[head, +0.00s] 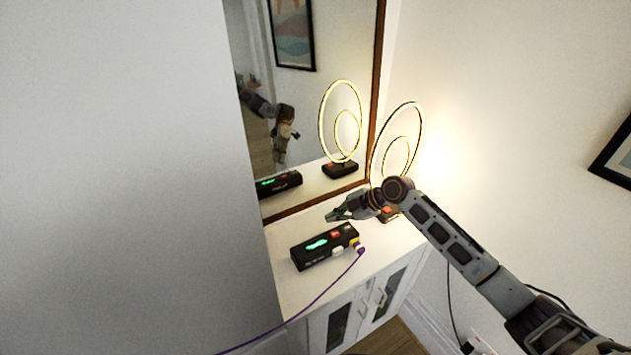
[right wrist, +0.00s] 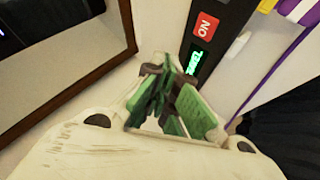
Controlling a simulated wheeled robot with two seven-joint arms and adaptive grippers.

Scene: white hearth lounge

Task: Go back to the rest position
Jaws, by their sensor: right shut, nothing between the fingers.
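My right gripper (head: 338,214) reaches in from the right over the white cabinet top, just behind a black box (head: 312,253) with a green lit display and a red button. In the right wrist view, my right gripper (right wrist: 168,85) has its green-padded fingers closed together with nothing between them. The black box also shows there (right wrist: 215,40), beyond the fingertips, with its red button and green display. I cannot tell whether the fingers touch it. My left gripper is not in view.
A lit ring lamp (head: 409,108) stands behind my right arm, its base partly hidden. A wood-framed mirror (head: 315,199) backs the white cabinet (head: 290,297). A purple cable (head: 318,299) runs from the box leftward. A grey-white wall (head: 120,180) fills the left.

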